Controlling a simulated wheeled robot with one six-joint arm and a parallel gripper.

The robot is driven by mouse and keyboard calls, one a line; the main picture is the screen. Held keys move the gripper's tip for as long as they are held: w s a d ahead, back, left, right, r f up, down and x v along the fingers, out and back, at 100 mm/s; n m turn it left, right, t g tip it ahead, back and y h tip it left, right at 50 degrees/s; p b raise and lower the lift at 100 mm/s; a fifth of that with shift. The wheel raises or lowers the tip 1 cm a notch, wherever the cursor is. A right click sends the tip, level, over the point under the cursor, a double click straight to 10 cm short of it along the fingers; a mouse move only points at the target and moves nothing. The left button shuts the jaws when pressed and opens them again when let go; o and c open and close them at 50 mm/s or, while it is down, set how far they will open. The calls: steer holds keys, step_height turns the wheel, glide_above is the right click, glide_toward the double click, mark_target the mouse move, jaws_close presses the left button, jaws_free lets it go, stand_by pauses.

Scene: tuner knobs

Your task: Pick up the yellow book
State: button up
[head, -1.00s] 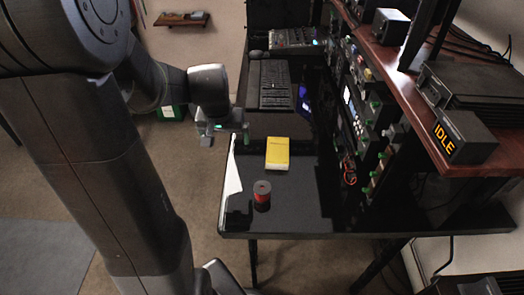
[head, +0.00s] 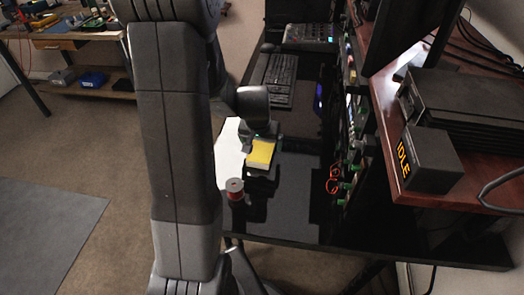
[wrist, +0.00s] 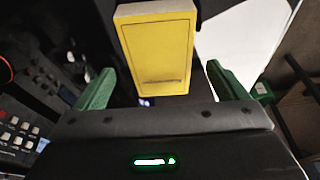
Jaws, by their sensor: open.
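The yellow book (head: 261,154) lies on the black desk in the head view, with pale page edges on its near side. My gripper (head: 262,138) is at its far edge, close above it; I cannot tell whether they touch. In the wrist view the book (wrist: 158,45) is upper centre, in line with the gap between the green fingers of my gripper (wrist: 160,69). The fingers are apart, one toward each side of the book, and hold nothing.
White paper (head: 229,155) lies left of the book. A keyboard (head: 279,80) is farther back. Rack gear with knobs (head: 348,170) borders the right. The front desk surface (head: 290,212) is clear.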

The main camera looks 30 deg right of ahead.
steer(key=shift+x, duration=1.2)
steer(key=shift+c, duration=0.4)
steer(key=c, duration=1.1)
steer(key=shift+r, duration=0.15)
